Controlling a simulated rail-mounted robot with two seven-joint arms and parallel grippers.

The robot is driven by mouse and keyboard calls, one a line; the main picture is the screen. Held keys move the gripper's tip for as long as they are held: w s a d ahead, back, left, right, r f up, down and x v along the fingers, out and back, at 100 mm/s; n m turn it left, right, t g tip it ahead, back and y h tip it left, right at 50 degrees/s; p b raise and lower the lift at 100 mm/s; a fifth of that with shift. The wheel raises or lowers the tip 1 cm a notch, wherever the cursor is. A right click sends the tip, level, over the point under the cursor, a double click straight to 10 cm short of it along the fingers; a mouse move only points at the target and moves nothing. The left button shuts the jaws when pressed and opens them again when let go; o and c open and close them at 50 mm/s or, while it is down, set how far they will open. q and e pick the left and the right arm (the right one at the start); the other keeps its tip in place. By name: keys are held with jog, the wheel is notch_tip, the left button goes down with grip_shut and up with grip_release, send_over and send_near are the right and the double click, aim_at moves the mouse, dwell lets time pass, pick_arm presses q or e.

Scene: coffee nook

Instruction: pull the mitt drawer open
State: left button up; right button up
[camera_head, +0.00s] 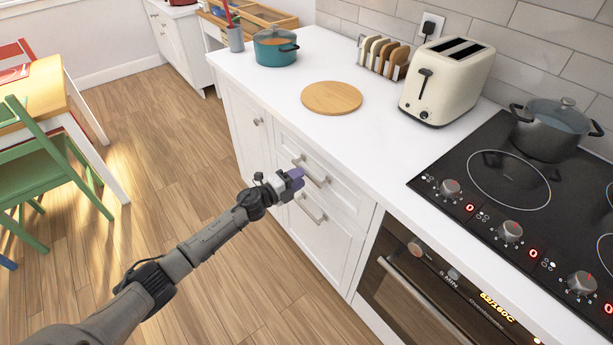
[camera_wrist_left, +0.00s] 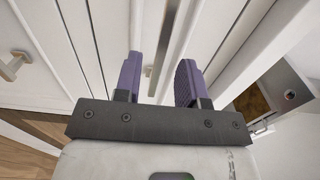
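A white drawer front (camera_head: 334,189) with a metal bar handle (camera_head: 311,171) sits under the counter and looks flush with the cabinet. It seems to be the mitt drawer, though no label shows. My left gripper (camera_head: 294,179), with purple fingers, is at the left end of this handle and partly covers the front. In the left wrist view the two fingers (camera_wrist_left: 159,77) are apart. A bar handle (camera_wrist_left: 166,45) runs through the gap between them as seen there; I cannot tell whether they touch it. My right gripper is not in view.
A lower front with its own handle (camera_head: 311,209) is just below. The oven (camera_head: 430,290) is to the right, under the cooktop (camera_head: 500,175). The counter holds a toaster (camera_head: 445,80), round board (camera_head: 332,97) and teal pot (camera_head: 275,47). The wooden floor (camera_head: 190,220) before the cabinets is clear.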

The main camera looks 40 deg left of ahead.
pick_arm(q)
jog(key=shift+b+x, duration=0.4)
jog(key=shift+x, duration=1.4)
grip_shut()
